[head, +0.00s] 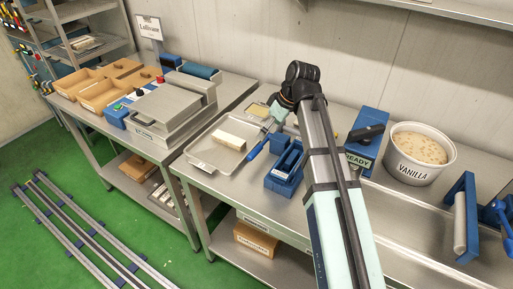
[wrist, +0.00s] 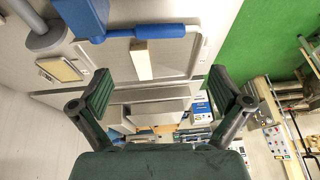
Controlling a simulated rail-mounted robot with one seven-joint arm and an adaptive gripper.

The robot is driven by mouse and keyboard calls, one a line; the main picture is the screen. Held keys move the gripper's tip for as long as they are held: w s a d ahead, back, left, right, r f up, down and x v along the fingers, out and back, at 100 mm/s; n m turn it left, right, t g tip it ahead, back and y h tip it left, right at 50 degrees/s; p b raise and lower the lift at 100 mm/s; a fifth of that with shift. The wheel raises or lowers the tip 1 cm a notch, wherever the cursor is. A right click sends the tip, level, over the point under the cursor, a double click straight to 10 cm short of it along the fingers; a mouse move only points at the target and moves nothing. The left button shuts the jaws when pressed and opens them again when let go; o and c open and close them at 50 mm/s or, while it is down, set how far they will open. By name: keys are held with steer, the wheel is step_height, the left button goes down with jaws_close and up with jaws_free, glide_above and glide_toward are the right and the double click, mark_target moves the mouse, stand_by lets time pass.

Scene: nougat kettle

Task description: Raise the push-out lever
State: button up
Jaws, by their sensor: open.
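My arm hides part of the bench.
A pale bar (head: 229,141) lies on a metal tray (head: 203,165) left of the lever. A blue READY box (head: 362,153) with a black handle and the VANILLA tub (head: 420,172) stand right of my arm. Another bench (head: 95,135) with wooden boxes stands at left.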

mark_target(255, 150)
steer(key=p+x, duration=0.2)
steer(key=x, duration=0.9)
steer(key=shift+w+a+f, duration=0.1)
steer(key=shift+f, duration=0.2)
steer(key=c, duration=1.5)
steer(key=shift+o, duration=0.2)
steer(key=shift+r, duration=0.1)
